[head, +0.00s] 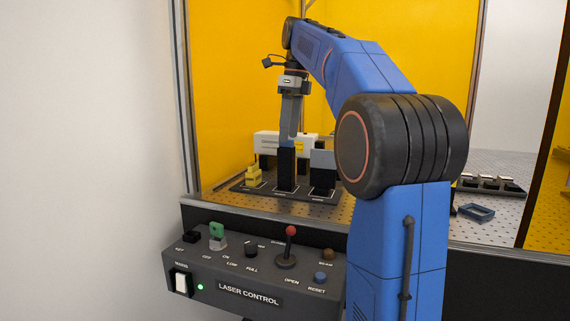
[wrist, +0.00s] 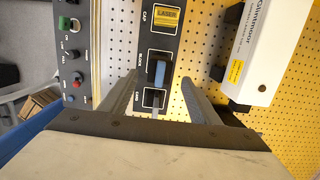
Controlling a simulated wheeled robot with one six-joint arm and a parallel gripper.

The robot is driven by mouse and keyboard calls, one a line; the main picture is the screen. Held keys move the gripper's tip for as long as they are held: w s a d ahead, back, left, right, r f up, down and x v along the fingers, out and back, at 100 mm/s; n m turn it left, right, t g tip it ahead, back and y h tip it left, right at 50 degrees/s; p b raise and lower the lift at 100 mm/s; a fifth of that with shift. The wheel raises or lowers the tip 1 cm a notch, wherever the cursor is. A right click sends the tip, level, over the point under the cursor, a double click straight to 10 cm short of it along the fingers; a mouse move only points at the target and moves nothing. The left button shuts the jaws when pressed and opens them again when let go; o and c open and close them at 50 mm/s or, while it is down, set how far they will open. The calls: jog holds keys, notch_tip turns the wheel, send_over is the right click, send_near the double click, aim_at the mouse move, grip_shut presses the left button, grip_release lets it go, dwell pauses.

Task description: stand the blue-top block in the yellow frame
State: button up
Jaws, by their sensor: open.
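The blue-top block (head: 286,168) stands upright, a tall black body with a blue top, in the middle place of a black tray. The wrist view shows its blue top (wrist: 159,73) at the place marked BLOCK. My gripper (head: 291,136) is open and points down over the block. In the wrist view its two fingers (wrist: 158,78) lie on either side of the block, with nothing held. I cannot tell whether the fingertips reach down past its top. I see no yellow frame in either view; a small blue frame (head: 476,212) lies on the perforated table at the right.
The black tray (head: 236,189) also holds a yellow stepped cap (head: 253,177) and a grey card (head: 323,158) in a dark base. A white instrument box (head: 268,144) stands behind. A laser control panel (head: 262,272) is in front. Several small pieces (head: 488,182) sit at right.

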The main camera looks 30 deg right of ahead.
aim_at(286, 147)
jog(key=f, duration=0.7)
jog(key=w+a+f, duration=0.1)
jog(key=f, duration=0.3)
jog(key=shift+c, duration=0.7)
jog(key=c, duration=1.2)
jog(key=shift+r, duration=3.15)
jog(key=shift+n, duration=0.3)
jog(key=shift+s+d+f+n, duration=0.1)
jog(key=shift+f+n, duration=0.05)
jog(key=shift+n, duration=0.6)
jog(key=shift+d+f+n, duration=0.1)
jog(key=shift+f+n, duration=0.05)
jog(key=shift+n, duration=0.6)
